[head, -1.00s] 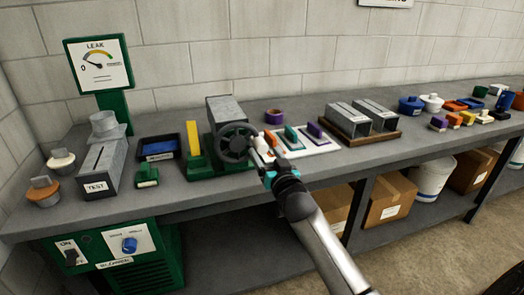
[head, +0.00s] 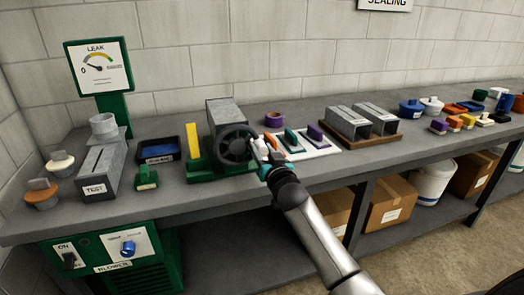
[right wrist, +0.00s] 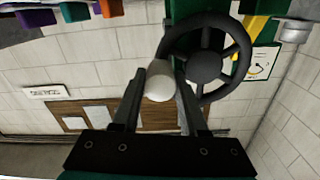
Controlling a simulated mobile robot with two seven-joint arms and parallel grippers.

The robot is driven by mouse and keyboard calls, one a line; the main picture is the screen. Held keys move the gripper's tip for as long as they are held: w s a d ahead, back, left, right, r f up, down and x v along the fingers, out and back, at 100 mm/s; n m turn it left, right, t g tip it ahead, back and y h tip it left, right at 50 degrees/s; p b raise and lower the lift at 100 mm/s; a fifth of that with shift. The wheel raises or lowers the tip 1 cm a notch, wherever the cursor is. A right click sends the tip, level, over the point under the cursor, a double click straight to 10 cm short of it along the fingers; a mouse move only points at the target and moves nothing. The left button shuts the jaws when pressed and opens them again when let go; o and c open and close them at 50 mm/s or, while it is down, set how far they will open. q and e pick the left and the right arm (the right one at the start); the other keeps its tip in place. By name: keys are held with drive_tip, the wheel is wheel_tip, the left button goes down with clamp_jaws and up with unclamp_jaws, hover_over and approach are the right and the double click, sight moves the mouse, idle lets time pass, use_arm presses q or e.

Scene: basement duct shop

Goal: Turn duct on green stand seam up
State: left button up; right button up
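The grey duct (head: 226,112) lies in the green stand (head: 206,172) on the bench, behind a dark handwheel (head: 237,144). I cannot make out a seam on the duct faces that show. The handwheel is large in the right wrist view (right wrist: 206,62), with a pale round knob (right wrist: 160,82) beside its rim. My right gripper (head: 262,150) is at the wheel's right side. In the right wrist view its fingers (right wrist: 161,88) stand apart on either side of the knob, with a narrow gap seen at the right. My left gripper is out of view.
A white board (head: 310,150) with coloured tools lies close to the right of the wheel. Two ducts (head: 352,121) sit on a wooden tray farther right. The TEST box (head: 98,172), a dark bin (head: 158,150) and the leak gauge (head: 98,68) are at left.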

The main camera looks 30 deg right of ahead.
clamp_jaws()
idle(0.9)
